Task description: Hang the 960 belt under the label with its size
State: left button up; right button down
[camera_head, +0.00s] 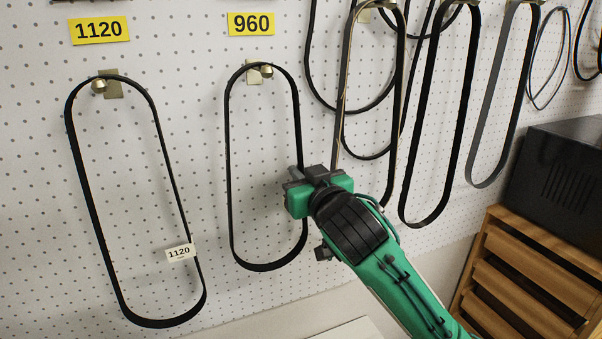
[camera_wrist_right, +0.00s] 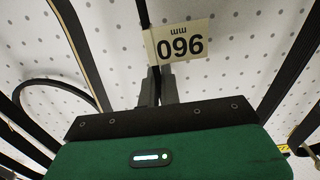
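The 960 belt (camera_head: 228,165) is a black loop on the brass hook (camera_head: 260,73) under the yellow 960 label (camera_head: 251,23). It hangs long and nearly upright against the pegboard. My right gripper (camera_head: 296,180) is at the belt's right strand, about halfway down. In the right wrist view the fingers (camera_wrist_right: 157,78) are close together with the belt strand (camera_wrist_right: 143,12) between them. A white tag (camera_wrist_right: 180,43) reading 960 mm, upside down, is on that strand just beyond the fingertips. The gripper hides this tag in the head view. My left gripper is not in view.
The 1120 belt (camera_head: 81,170) hangs at left on its own hook under the 1120 label (camera_head: 99,30). Several other belts (camera_head: 440,120) hang to the right, close to my right arm. A wooden drawer unit (camera_head: 530,285) and a black box (camera_head: 560,180) stand at lower right.

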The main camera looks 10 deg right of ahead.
dwell(0.4)
jog(key=c, duration=1.5)
grip_release()
jog(key=shift+c, duration=0.2)
jog(key=shift+s, duration=0.1)
jog(key=shift+s+f, duration=0.1)
jog(key=shift+s, duration=0.2)
jog(key=s+d+b, duration=0.2)
jog(key=s+b, duration=1)
jog(key=b, duration=0.5)
jog(key=shift+s+d, duration=0.3)
jog(key=shift+s, duration=0.1)
